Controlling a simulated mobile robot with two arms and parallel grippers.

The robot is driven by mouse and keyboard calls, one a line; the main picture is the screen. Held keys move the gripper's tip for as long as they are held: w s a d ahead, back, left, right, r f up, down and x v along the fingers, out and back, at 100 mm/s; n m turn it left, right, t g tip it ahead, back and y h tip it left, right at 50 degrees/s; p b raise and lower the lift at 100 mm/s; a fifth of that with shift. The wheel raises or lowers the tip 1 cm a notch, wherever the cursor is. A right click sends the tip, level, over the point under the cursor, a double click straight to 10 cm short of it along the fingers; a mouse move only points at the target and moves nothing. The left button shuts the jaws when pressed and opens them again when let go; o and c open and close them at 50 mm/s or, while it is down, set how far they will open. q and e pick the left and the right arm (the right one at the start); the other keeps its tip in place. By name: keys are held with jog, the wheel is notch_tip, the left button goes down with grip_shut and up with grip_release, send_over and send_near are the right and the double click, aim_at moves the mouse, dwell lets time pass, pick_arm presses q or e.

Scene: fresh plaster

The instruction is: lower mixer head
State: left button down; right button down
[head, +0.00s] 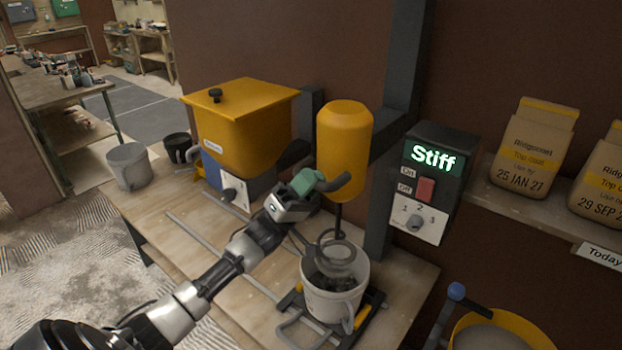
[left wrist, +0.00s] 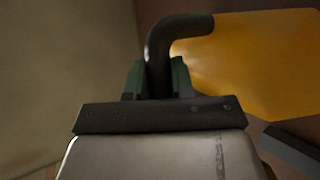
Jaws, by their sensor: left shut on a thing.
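The yellow mixer head (head: 344,135) is mounted on a dark upright post (head: 385,200). Its black handle (head: 340,186) sticks out at the lower front. My left gripper (head: 307,181) is shut on this handle. In the left wrist view the green fingers (left wrist: 160,78) close around the black bent handle (left wrist: 165,45), with the yellow head (left wrist: 245,65) behind it. A shaft hangs from the head to a ring-shaped paddle (head: 336,258). The paddle's upper part shows at the mouth of a light bucket (head: 325,305), and its lower end is hidden. My right gripper is out of view.
A control box (head: 432,170) reading "Stiff" with a red switch is right of the post. A yellow hopper (head: 245,125) stands left on the wooden bench (head: 195,240). Bags stand on a shelf (head: 530,215) at right. A yellow tub (head: 500,325) is at lower right.

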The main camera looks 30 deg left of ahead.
pick_arm(q)
notch_tip(320, 180, down, 17)
jog(key=b, duration=1.1)
jog(key=shift+b, duration=0.35)
jog(key=shift+d, duration=0.1)
jog(key=c, duration=1.2)
grip_release()
jog(key=shift+o, duration=1.1)
jog(key=shift+r, duration=0.15)
jog(key=b+v, duration=0.3)
jog(key=v, duration=0.8)
jog(key=shift+r, duration=0.1)
